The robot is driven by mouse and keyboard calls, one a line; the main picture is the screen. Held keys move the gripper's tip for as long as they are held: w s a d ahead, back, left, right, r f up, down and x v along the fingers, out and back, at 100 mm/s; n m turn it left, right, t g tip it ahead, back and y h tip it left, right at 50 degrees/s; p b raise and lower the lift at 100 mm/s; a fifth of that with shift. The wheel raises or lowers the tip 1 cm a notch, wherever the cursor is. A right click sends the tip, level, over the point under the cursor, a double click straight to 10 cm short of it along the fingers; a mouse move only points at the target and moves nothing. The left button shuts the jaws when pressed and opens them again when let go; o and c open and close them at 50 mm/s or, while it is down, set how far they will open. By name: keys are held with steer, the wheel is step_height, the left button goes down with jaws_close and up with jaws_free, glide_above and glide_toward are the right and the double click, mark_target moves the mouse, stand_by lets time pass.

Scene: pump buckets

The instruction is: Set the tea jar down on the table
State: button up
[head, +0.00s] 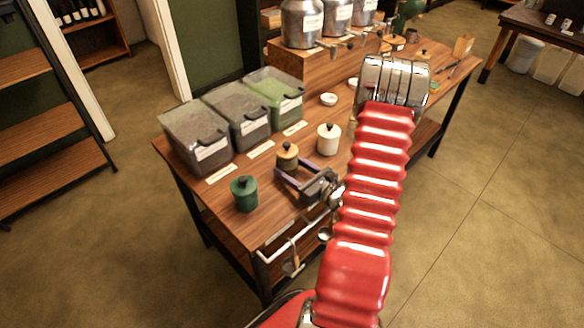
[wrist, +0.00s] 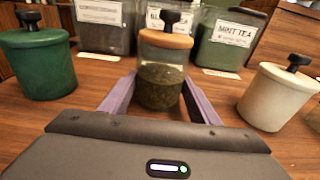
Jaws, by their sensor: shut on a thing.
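The tea jar is clear glass with dark green leaves inside, a wooden lid and a black knob. In the wrist view the tea jar (wrist: 160,82) stands upright between my purple fingers, and it also shows in the head view (head: 287,155). My gripper (head: 288,166) is shut on the jar, one finger on each side. The jar is over the front part of the wooden table (head: 228,222), at or very near its surface; I cannot tell whether its base touches.
A green jar (head: 244,194) stands to the left and a white jar (head: 328,139) to the right. Behind are lidded clear bins (head: 197,137) with labels. Metal canisters (head: 302,22) stand on a raised wooden shelf. A rail with hanging scoops (head: 291,265) runs along the near edge.

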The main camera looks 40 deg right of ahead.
steer(key=o, duration=1.2)
steer(key=shift+c, duration=0.2)
steer(key=shift+r, duration=0.1)
steer(key=shift+s+d+r, duration=0.1)
steer(key=shift+s+r, duration=0.1)
steer(key=shift+s, duration=1.8)
steer(key=shift+s+r, duration=0.25)
steer(key=shift+s, duration=1.7)
steer(key=shift+s+d+r, duration=0.1)
steer(key=shift+s+r, duration=0.1)
steer(key=shift+s, duration=1.8)
